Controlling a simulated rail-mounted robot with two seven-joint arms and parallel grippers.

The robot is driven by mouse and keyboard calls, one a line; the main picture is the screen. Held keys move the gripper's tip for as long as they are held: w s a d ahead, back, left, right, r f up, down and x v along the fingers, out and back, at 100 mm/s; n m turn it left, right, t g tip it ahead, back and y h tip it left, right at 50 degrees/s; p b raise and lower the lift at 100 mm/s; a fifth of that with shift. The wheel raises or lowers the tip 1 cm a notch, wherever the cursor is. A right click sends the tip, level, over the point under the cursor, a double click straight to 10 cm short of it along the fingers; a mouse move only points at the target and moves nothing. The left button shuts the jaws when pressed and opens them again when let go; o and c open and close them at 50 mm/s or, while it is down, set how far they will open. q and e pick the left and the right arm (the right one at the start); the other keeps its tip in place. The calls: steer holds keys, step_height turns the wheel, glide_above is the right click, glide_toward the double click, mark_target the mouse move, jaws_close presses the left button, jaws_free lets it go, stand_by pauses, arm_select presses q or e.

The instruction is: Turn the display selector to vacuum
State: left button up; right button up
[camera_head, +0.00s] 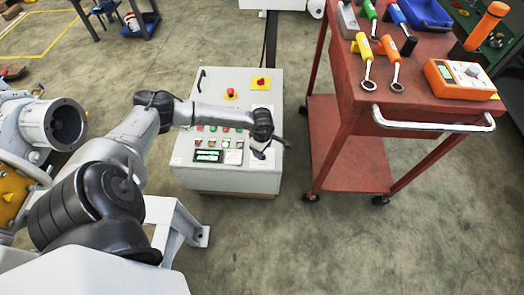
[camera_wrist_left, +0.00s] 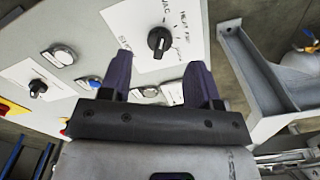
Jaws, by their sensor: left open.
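The display selector, a black rotary knob (camera_wrist_left: 159,40), sits on a white label card with pen-like lettering, part of which reads "VAC" and "HEAT". Its exact pointer direction is hard to tell. My left gripper (camera_wrist_left: 158,84) is open and empty, its two dark purple fingers apart. In the wrist view the knob appears beyond the fingertips, between their lines; no contact shows. In the head view my left gripper (camera_head: 259,153) is over the right side of the grey control box (camera_head: 188,180), where the arm and gripper hide the selector. My right gripper is not in view.
A second black knob (camera_wrist_left: 37,88) is on another card. The box also carries a small display (camera_head: 207,156), several buttons and a red emergency button (camera_head: 231,93). A red tool cart (camera_head: 345,165) stands close on the right, loaded with tools. Floor in front is clear.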

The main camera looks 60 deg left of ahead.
arm_select(q)
step_height(320, 180, up, 10)
steer(key=p, duration=0.3)
steer(key=shift+p, duration=0.3)
stand_by(0.4)
